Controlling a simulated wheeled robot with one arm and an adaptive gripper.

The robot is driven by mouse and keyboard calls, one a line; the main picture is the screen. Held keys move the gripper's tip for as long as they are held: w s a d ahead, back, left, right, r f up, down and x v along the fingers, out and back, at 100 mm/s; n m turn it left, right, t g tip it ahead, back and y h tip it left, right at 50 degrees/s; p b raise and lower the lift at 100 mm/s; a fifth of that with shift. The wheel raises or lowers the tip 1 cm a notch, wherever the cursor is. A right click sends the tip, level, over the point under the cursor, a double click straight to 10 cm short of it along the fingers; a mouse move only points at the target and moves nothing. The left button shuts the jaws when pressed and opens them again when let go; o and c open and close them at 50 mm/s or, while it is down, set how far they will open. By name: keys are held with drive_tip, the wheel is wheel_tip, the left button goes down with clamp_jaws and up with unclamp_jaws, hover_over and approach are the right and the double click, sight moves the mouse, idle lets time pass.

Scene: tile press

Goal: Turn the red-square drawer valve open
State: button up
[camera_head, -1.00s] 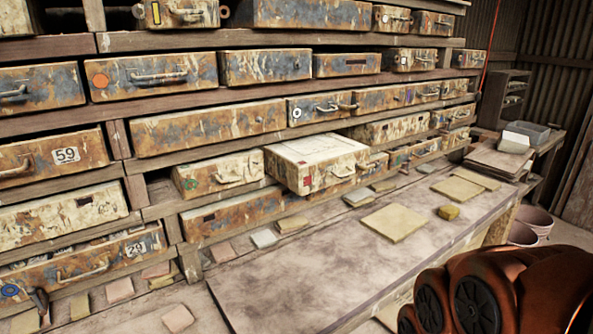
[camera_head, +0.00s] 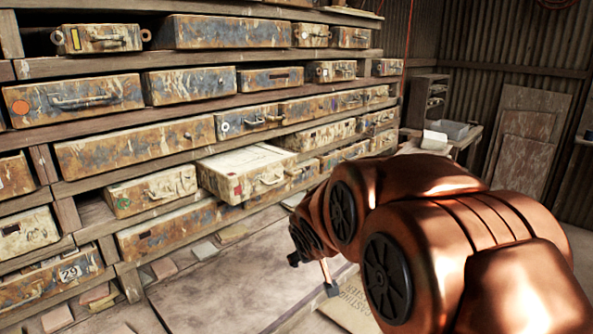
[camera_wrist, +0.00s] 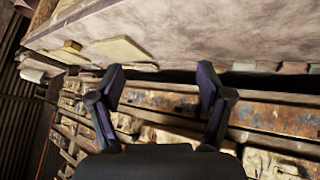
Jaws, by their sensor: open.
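The red-square drawer (camera_head: 228,186) is a worn cream box pulled out from the shelf rack, with a small red square on its front and a handle at the right. It stands out over the bench, left of my arm. I cannot make out a separate valve on it. My gripper (camera_head: 313,274) is low over the bench, to the right of the drawer and apart from it, partly hidden by my own arm. In the wrist view, my gripper (camera_wrist: 161,70) has its two fingers spread with nothing between them. I cannot tell the red-square drawer among the drawers there.
The rack holds several rusty drawers, including one with a green mark (camera_head: 150,191) left of the red-square drawer. The bench (camera_head: 225,300) is clear at front left. A flat tile (camera_head: 350,305) lies near my gripper. A grey bin (camera_head: 448,129) stands at the back right.

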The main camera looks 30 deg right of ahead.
drive_tip(key=w+d+r+t, duration=0.45)
drive_tip(key=w+d, duration=0.25)
drive_tip(key=w, duration=0.2)
drive_tip(key=n+t+y+p, duration=0.3)
drive_tip(key=n+t+y, duration=0.25)
drive_tip(key=y, duration=0.25)
approach(297, 173)
drive_tip(key=d+x, duration=0.1)
drive_tip(key=x, duration=0.2)
drive_tip(key=shift+m+t, duration=0.25)
drive_tip(key=shift+t, duration=0.15)
drive_tip(key=p+x, duration=0.1)
drive_tip(key=x, duration=0.5)
drive_tip(key=shift+a+f+p, duration=0.2)
drive_tip(key=shift+a+p, duration=0.05)
drive_tip(key=shift+p, duration=0.1)
drive_tip(key=shift+x, duration=0.75)
drive_tip(key=shift+f, duration=0.1)
drive_tip(key=c, duration=1.1)
